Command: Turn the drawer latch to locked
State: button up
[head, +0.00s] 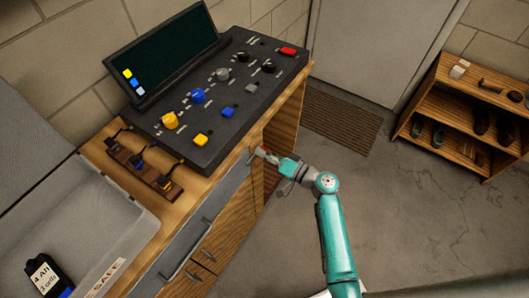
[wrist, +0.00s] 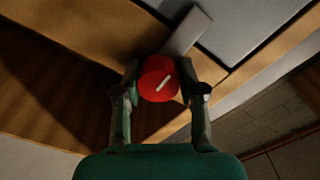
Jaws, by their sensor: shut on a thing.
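The drawer latch is a round red knob (wrist: 154,68) with a short white line, slanted up to the right in the wrist view. It sits on the wooden cabinet front beside a grey drawer front (wrist: 236,30). A flat grey bar (wrist: 187,33) lies just above the knob in that view; I cannot tell if it belongs to the latch. My gripper (wrist: 161,88) has a finger on each side of the knob and is shut on it. In the head view, my gripper (head: 268,154) is at the bench's right front corner, largely hiding the knob. The grey drawer front (head: 222,197) looks closed.
A black control panel (head: 190,128) with coloured knobs and a dark screen (head: 165,52) stand on the bench. A grey bin (head: 92,205) is at the left. A wooden shoe rack (head: 455,118) and a brown mat (head: 338,122) lie beyond open floor.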

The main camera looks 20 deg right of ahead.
jog(key=o, duration=1.1)
jog(key=shift+s+a+f, duration=0.25)
jog(key=shift+f, duration=0.3)
jog(key=shift+r, duration=0.15)
jog(key=shift+w+d+r, duration=0.1)
jog(key=shift+r, duration=0.05)
jog(key=shift+d, duration=0.1)
jog(key=v, duration=1.2)
